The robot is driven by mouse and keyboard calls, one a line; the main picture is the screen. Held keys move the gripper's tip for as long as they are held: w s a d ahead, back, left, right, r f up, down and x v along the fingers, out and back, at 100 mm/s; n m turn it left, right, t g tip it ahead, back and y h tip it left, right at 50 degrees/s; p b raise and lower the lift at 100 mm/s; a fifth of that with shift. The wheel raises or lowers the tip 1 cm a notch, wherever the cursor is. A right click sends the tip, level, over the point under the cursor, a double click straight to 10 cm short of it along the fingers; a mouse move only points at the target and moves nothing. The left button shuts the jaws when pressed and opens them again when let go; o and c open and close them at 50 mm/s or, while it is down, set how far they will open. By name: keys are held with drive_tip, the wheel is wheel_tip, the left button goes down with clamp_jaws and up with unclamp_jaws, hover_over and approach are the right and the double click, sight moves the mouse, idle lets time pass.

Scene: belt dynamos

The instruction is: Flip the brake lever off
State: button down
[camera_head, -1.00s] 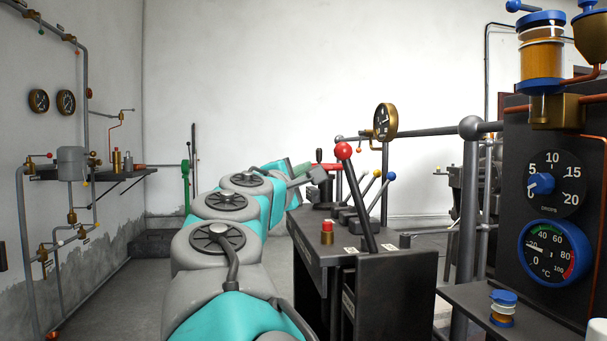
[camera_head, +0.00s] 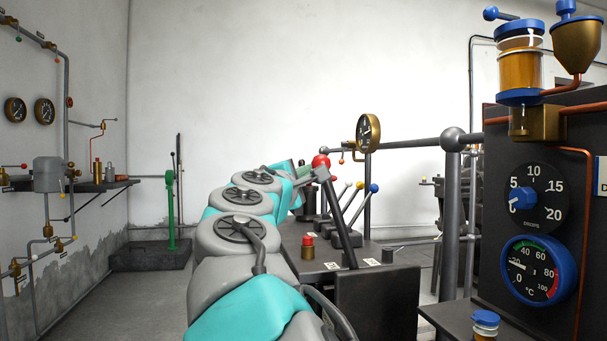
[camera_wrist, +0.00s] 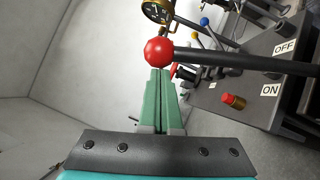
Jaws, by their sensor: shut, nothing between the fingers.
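The brake lever has a red ball knob on a dark shaft (camera_head: 336,220). It rises from the dark console, leaning up and to the left in the head view.
A red-topped brass button (camera_head: 308,246) stands on the console (camera_head: 375,285) near the lever. Levers with blue (camera_head: 374,188) and yellow knobs are behind it. A brass gauge (camera_head: 367,132) stands beyond. A dial panel (camera_head: 500,150) with an oiler is at the right.

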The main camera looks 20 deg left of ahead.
drive_tip(key=w+d+r+m+g+p, duration=0.1)
drive_tip(key=w+d+m+p, duration=0.1)
drive_tip(key=w+d+p, duration=0.4)
drive_tip(key=w+d+r+m+g+p, duration=0.2)
drive_tip(key=w+d+p, duration=0.4)
drive_tip(key=d, duration=1.1)
drive_tip(key=shift+w+m, duration=0.3)
drive_tip(key=shift+w, duration=0.95)
drive_tip(key=shift+a+r, duration=0.1)
drive_tip(key=s+a+r, duration=0.1)
drive_tip(key=s+a, duration=0.1)
drive_tip(key=s, duration=0.4)
drive_tip(key=s+a+r, duration=0.2)
drive_tip(key=s, duration=0.5)
drive_tip(key=shift+a, duration=0.25)
